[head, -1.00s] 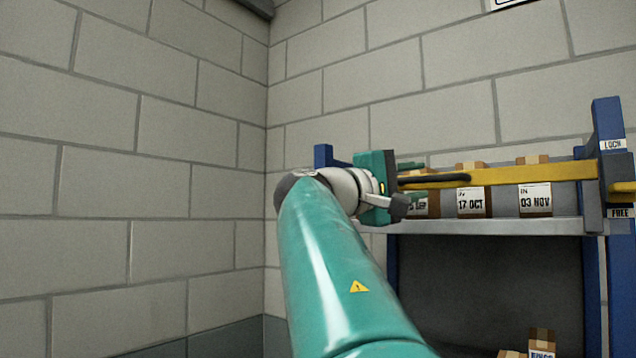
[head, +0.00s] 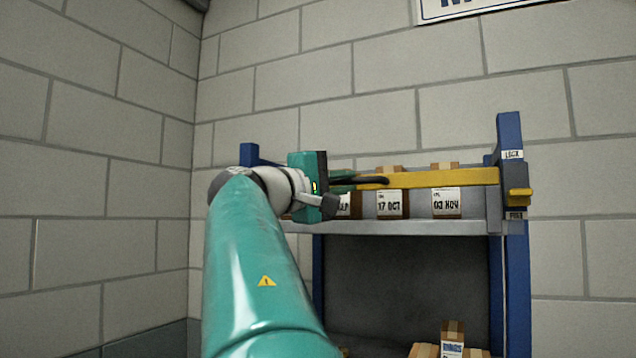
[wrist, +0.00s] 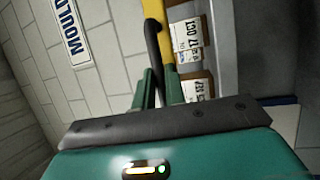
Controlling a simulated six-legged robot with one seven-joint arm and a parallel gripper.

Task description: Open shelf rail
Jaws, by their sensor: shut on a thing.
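The yellow shelf rail (head: 440,178) runs level across the front of the upper shelf. Its right end is at the blue post (head: 510,135), between a LOCK label (head: 513,155) above and a FREE label (head: 515,216) below. A black curved handle (head: 375,180) is on the rail's left part. My gripper (head: 345,182) is shut on this handle. In the wrist view the green fingers (wrist: 158,85) stand on either side of the handle (wrist: 152,45), beside the rail (wrist: 160,15). The rail's left end is hidden behind my gripper.
Dated boxes (head: 391,204) stand on the upper shelf (head: 420,227) behind the rail. More boxes (head: 452,340) are lower down, under a dark opening. A block wall (head: 110,150) stands at left, with a sign (head: 470,8) above the shelf.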

